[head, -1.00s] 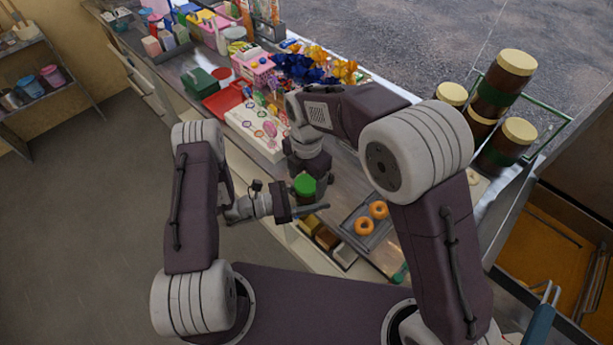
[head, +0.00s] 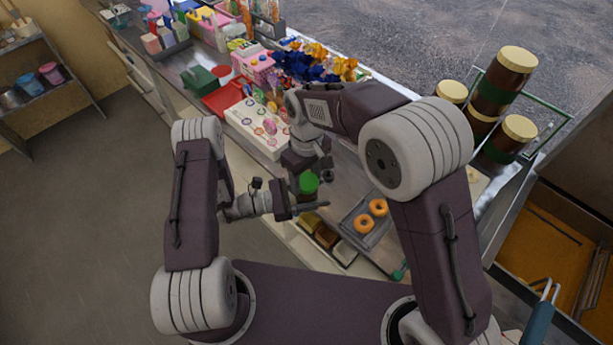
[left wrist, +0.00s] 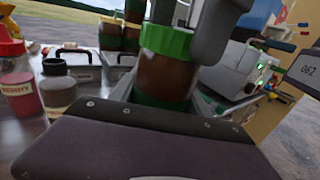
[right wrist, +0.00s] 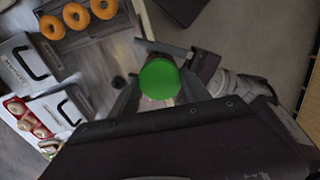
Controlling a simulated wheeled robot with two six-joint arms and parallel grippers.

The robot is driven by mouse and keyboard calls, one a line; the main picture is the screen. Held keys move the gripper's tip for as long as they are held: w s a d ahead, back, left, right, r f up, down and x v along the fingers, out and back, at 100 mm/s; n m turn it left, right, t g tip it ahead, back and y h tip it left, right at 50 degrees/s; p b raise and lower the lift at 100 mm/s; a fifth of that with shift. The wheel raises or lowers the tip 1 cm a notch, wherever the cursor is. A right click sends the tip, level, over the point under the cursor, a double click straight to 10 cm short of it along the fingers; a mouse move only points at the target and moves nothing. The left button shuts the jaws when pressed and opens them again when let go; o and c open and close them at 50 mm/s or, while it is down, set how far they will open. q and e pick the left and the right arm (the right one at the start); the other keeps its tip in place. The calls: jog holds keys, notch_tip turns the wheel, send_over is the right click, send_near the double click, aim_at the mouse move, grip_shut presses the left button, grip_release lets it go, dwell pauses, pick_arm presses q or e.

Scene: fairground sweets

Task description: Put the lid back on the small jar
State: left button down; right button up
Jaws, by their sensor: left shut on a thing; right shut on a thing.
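A small brown jar (left wrist: 165,76) with a green band stands upright between the fingers of my left gripper (left wrist: 165,95), which is shut on it. The green lid (head: 308,182) sits at the top of the jar; in the left wrist view the lid (left wrist: 165,38) appears level and in line with the jar's mouth. I cannot tell whether it is fully seated. My right gripper (right wrist: 160,92) is shut on the lid from above, its fingers on either side of it. In the right wrist view the lid (right wrist: 159,78) hides most of the jar.
Large brown jars with cream lids (head: 517,60) stand at the far right. A white board with sweets (head: 262,128) and a red tray (head: 222,100) lie left. Floor is open at left.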

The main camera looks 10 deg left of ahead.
jog(key=o, duration=1.6)
jog(key=shift+r, duration=0.15)
notch_tip(320, 180, up, 12)
jog(key=shift+f, duration=0.1)
jog(key=d+f+m, duration=0.3)
jog(key=d, duration=0.4)
jog(key=d+f+m, duration=0.2)
jog(key=d+f, duration=0.2)
jog(key=d, duration=0.2)
jog(key=s+d+f+m, duration=0.2)
jog(key=s+d, duration=0.1)
jog(key=d, duration=0.1)
jog(key=s+d+f+m, duration=0.1)
jog(key=s+d+f, duration=0.1)
jog(key=s+d, duration=0.1)
jog(key=s+d+f+m+t, duration=0.1)
jog(key=s+d+f+m, duration=0.1)
jog(key=s+d, duration=0.2)
jog(key=shift+d+f+m, duration=0.3)
jog(key=shift+d+f, duration=0.05)
